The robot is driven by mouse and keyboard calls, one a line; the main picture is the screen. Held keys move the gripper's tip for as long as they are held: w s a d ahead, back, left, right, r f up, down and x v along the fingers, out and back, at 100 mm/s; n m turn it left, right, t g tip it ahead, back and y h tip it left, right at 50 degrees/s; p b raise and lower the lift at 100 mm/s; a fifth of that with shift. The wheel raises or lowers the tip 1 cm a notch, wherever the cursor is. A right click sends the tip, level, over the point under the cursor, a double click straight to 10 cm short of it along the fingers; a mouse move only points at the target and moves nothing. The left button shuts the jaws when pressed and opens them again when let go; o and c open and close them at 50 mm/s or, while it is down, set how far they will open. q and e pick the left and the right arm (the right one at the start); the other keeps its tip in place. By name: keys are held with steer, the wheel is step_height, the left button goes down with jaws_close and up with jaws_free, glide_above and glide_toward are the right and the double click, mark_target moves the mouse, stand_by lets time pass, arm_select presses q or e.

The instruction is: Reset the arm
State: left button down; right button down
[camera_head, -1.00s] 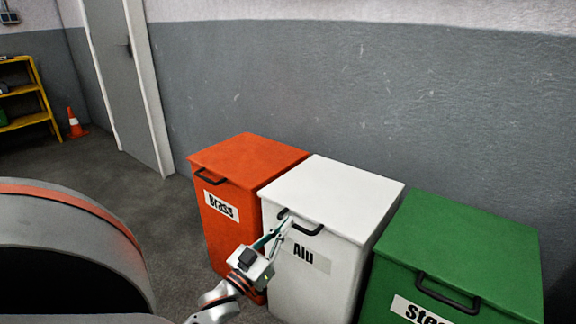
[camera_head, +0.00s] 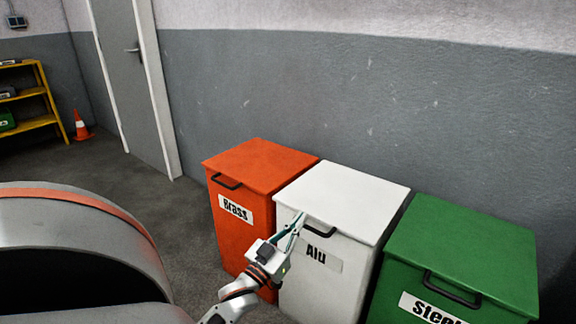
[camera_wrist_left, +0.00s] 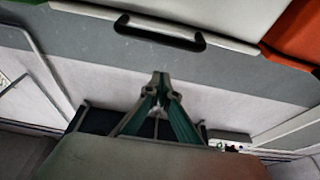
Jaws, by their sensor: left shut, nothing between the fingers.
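My left gripper (camera_head: 301,216) is in front of the white Alu bin (camera_head: 345,192) in the head view. Its slim green-and-grey fingers point up toward the bin's lid and overlap the left end of the black handle (camera_head: 321,229). The fingers are shut and hold nothing. In the left wrist view, the closed fingertips (camera_wrist_left: 160,80) show apart in the picture from the black handle (camera_wrist_left: 160,32). I cannot tell the exact gap. The right gripper is not in view.
The orange Brass bin (camera_head: 262,166) stands left of the white bin, and the green Steel bin (camera_head: 460,245) right of it. All lids are closed. Behind is a grey wall. A door (camera_head: 130,80), a traffic cone (camera_head: 82,127) and a yellow shelf (camera_head: 40,95) are at far left.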

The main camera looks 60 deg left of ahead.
arm_select(q)
steer(key=f+v, duration=0.2)
steer(key=v, duration=0.7)
steer(key=shift+w+a, duration=0.1)
steer(key=shift+w, duration=0.1)
